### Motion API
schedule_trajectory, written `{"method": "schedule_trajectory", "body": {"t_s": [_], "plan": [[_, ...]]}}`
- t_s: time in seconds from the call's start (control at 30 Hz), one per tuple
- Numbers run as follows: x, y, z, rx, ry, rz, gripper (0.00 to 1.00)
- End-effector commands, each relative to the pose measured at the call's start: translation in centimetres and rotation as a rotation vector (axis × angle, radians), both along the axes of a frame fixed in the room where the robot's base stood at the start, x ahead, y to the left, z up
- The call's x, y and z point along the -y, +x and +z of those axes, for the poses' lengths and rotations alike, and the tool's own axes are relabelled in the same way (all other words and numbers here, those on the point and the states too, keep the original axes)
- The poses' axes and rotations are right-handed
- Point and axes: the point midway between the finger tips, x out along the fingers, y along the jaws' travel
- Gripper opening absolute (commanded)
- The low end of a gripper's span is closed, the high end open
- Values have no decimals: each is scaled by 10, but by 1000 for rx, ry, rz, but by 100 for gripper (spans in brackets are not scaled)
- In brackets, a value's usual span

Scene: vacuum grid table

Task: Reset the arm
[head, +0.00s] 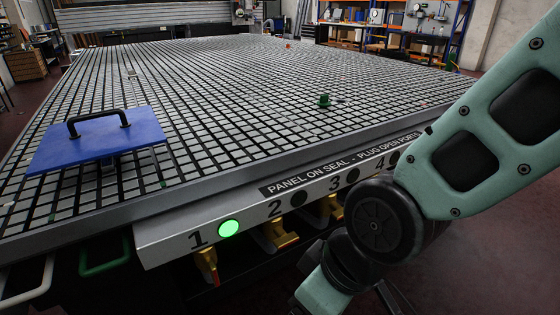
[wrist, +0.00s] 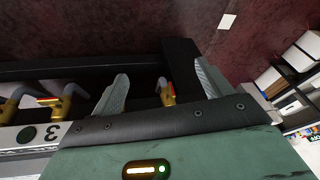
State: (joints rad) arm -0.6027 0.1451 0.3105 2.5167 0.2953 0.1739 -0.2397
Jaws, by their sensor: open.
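My gripper (wrist: 160,70) shows in the wrist view with its two grey fingers spread apart and nothing held between them. A brass valve with a red and yellow handle (wrist: 166,92) appears in the gap between the fingers, beyond them; I cannot tell how far off it is. In the head view my green arm comes in from the right and bends down in front of the table's front edge, near number 4. The gripper itself is not clear there, at or below the bottom of the picture.
The grid table (head: 215,75) fills the head view. A blue panel (head: 75,143) with a black handle lies on its left side, and a green plug (head: 323,100) stands farther right. Lamp 1 (head: 228,228) glows green; lamps 2 and 3 are dark. Brass valves (head: 275,237) hang below.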

Motion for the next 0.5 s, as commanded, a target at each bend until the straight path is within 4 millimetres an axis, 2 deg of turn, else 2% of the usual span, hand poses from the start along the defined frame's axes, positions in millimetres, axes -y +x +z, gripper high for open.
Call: {"method": "schedule_trajectory", "body": {"t_s": [0.1,0.33,0.4,0.5], "plan": [[37,-9,19,-65,-76,-64,78],[104,-30,46,-150,-249,-195,78],[102,-31,67,-156,-250,-188,78],[101,-31,86,-156,-249,-187,78]]}}
